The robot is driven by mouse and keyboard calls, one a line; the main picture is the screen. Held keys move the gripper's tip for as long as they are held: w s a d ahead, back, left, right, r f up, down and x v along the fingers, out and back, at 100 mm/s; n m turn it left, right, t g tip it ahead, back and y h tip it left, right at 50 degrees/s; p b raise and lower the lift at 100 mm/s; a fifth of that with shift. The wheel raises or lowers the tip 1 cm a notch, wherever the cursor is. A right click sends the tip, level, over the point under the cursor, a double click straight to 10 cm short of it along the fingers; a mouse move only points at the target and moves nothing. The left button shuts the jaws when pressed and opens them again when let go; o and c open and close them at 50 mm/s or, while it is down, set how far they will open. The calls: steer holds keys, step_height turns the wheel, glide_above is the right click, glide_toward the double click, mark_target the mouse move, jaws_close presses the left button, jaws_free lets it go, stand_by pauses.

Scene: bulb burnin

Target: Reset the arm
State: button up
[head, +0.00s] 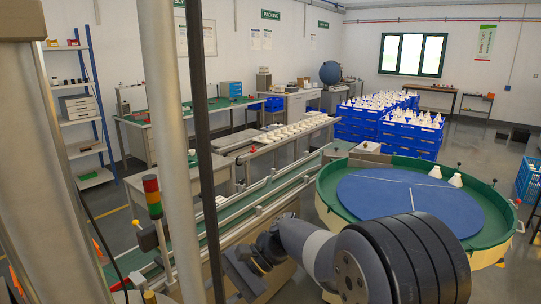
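My arm rises from the bottom right of the head view, with a thick dark ribbed joint nearest the camera and a grey link reaching left. My gripper (246,272) is the dark end of the arm, low in the middle of the view. It is over or beside the near side of the conveyor; its exact height cannot be told. Its fingers are small and dark here, so I cannot tell whether they are open or shut. I see no object clearly held in it.
A green conveyor (232,222) runs diagonally behind the gripper. A signal tower (152,197) stands left. Blue crates (408,142) with white pieces stand behind.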

steer(key=x, duration=0.4)
steer(key=shift+s+a+r+p, duration=0.15)
steer(key=shift+a+p, duration=0.25)
steer(key=shift+r+t+h, duration=0.3)
steer(key=shift+t+h, duration=0.1)
steer(key=shift+t, duration=0.1)
steer(key=shift+s+r+n+p, duration=0.1)
steer(key=shift+r+n+p, duration=0.2)
steer(key=shift+p, duration=0.1)
steer(key=shift+r+t+h+p, duration=0.4)
steer(key=shift+t+h, duration=0.6)
steer(key=shift+d+r, duration=0.1)
